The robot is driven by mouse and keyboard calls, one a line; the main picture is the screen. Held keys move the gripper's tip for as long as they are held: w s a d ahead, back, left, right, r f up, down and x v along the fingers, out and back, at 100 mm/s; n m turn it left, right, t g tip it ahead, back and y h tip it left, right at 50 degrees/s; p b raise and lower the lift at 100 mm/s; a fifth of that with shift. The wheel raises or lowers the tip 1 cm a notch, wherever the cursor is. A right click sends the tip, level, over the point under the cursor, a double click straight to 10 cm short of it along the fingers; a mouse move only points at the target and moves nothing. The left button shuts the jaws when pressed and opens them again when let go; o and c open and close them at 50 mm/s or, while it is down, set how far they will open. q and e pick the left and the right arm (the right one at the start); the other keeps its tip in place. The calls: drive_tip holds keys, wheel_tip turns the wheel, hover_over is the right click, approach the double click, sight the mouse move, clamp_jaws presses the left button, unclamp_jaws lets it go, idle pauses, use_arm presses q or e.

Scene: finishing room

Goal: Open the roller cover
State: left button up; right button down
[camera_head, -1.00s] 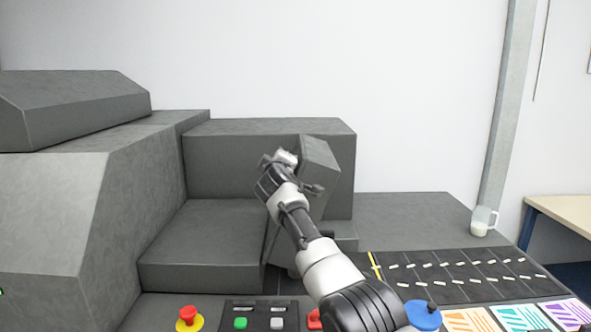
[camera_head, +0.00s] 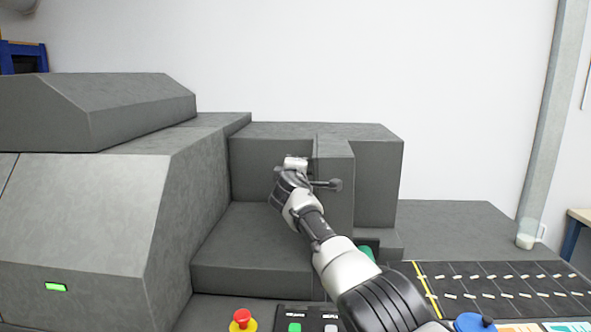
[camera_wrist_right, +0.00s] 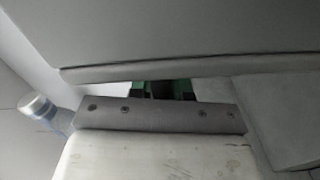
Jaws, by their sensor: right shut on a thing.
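The roller cover (camera_head: 334,165) is a grey upright panel standing out from the grey machine in the head view, at about the middle. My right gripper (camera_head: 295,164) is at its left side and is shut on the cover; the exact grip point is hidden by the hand. In the right wrist view a broad grey surface, likely the cover (camera_wrist_right: 180,35), fills the top, and the gripper (camera_wrist_right: 162,90) is mostly hidden below it. My left gripper is not in view.
The grey machine body (camera_head: 85,215) fills the left. A red-yellow emergency button (camera_head: 243,318) and a green button (camera_head: 295,327) sit in front. A green part (camera_head: 364,251) shows behind my arm.

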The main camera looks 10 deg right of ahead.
drive_tip(key=c, duration=1.3)
unclamp_jaws()
drive_tip(key=shift+d, duration=0.1)
drive_tip(key=shift+o, duration=0.9)
drive_tip(key=shift+w+f, duration=0.15)
drive_tip(key=shift+s+a+b, duration=0.25)
drive_tip(key=shift+s+b, duration=0.1)
drive_tip(key=shift+s+a+f+b, duration=0.1)
drive_tip(key=shift+s+b, duration=0.3)
drive_tip(key=shift+s, duration=0.2)
drive_tip(key=b+v, duration=0.3)
drive_tip(key=v, duration=0.5)
drive_tip(key=shift+s+b, duration=0.3)
drive_tip(key=shift+s, duration=0.1)
